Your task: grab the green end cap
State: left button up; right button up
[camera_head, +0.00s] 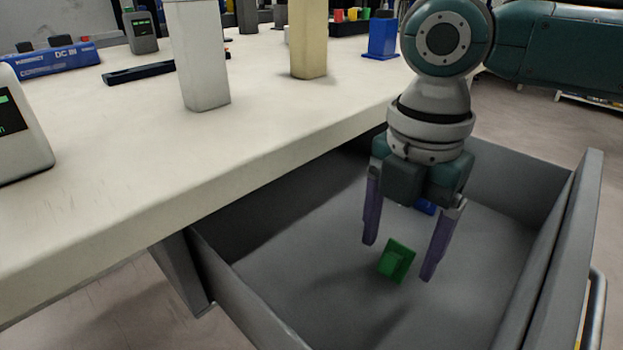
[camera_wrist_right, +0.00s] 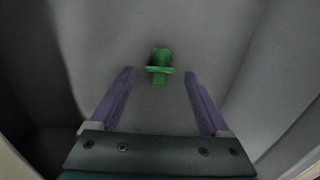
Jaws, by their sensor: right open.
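The green end cap (camera_head: 397,261) lies on the floor of the open grey drawer (camera_head: 290,318) in the head view. In the right wrist view the green end cap (camera_wrist_right: 160,66) shows ahead of the fingertips, roughly centred between them. My right gripper (camera_head: 400,262) points down into the drawer with its purple fingers apart and nothing between them that it grips. The same right gripper (camera_wrist_right: 161,80) is open in the wrist view. My left gripper is in neither view.
The white tabletop (camera_head: 130,170) overhangs the drawer's left and back. The drawer front (camera_head: 567,250) stands at the right. Two posts (camera_head: 197,60) and (camera_head: 309,40) rise from the tabletop.

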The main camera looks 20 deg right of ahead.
notch_tip(320, 180, down, 2)
jog(key=shift+f+b, duration=0.2)
jog(key=shift+b, duration=0.1)
jog(key=shift+r, duration=0.1)
grip_shut()
dwell(0.3)
